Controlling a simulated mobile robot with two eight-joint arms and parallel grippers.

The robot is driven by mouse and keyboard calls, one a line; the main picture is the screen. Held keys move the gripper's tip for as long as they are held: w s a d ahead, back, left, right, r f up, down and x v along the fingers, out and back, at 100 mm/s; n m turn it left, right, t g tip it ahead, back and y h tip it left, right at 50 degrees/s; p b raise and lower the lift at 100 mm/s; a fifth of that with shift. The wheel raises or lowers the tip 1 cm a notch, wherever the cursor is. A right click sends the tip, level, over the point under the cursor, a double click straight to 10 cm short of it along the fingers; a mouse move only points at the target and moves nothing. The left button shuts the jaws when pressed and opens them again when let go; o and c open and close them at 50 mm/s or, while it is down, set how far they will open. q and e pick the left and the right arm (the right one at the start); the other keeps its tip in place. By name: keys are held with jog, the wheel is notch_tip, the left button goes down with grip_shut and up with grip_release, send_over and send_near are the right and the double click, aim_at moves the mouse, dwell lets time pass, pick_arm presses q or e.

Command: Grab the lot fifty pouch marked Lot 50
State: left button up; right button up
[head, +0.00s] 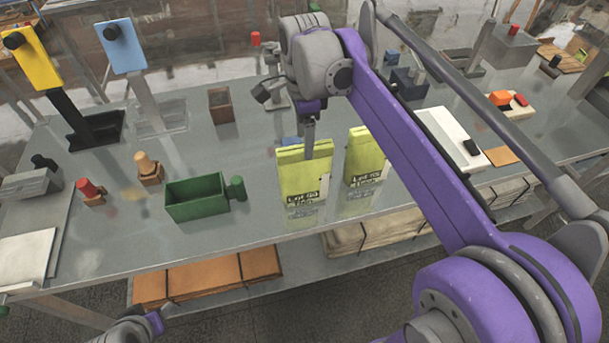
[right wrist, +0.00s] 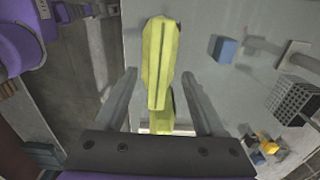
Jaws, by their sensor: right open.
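The yellow-green pouch marked Lot 50 (head: 302,178) stands upright on the grey table in the head view. A similar pouch (head: 364,158) stands just right of it; its label starts with "Lot" but its number is hard to read. My right gripper (head: 312,145) points down at the top of the Lot 50 pouch. In the right wrist view its open fingers (right wrist: 159,76) lie on either side of the yellow-green shape (right wrist: 160,50); I cannot tell contact. Part of my left arm's end (head: 150,324) shows at the bottom edge; its jaws cannot be made out.
A green open box (head: 196,198) stands left of the pouches. A blue block (right wrist: 226,49) stands behind them. A brown box (head: 221,106) stands farther back. A white board with a black item (head: 456,137) lies to the right. Bare table lies in front of the brown box.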

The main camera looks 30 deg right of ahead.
aim_at(305, 174)
jog(key=shift+f, duration=1.7)
jog(key=shift+s+f, duration=0.1)
jog(key=shift+f, duration=0.15)
grip_shut()
